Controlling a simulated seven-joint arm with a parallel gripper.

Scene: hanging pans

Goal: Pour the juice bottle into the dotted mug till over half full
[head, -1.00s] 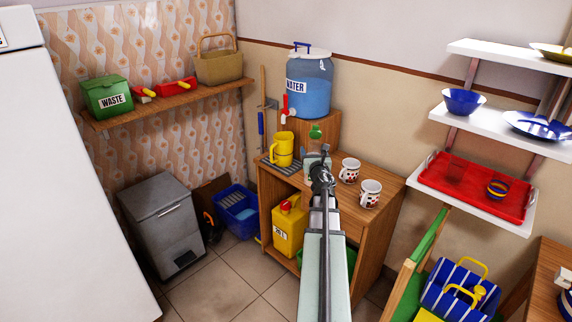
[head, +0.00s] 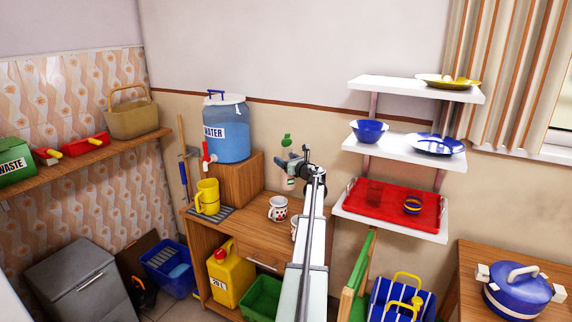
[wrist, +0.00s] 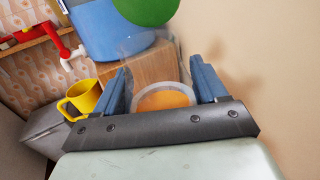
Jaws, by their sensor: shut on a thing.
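The juice bottle has a green cap (head: 287,140) and a clear body (head: 288,184). My gripper (head: 291,168) is shut on it and holds it roughly upright, above the small table. In the wrist view the green cap (wrist: 143,8) is at the top and orange juice (wrist: 165,97) shows between the fingers (wrist: 160,75). A white mug with red marks (head: 278,208) stands on the table below the bottle. A second white mug (head: 294,228) is mostly hidden behind my arm. I cannot tell which mug is dotted, nor see inside either.
A yellow mug (head: 207,196) stands on a grey rack at the table's left. The blue water dispenser (head: 226,130) sits on a wooden block behind. White wall shelves (head: 400,143) with bowls and a red tray (head: 385,203) are at the right. The table (head: 240,227) has some bare top.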

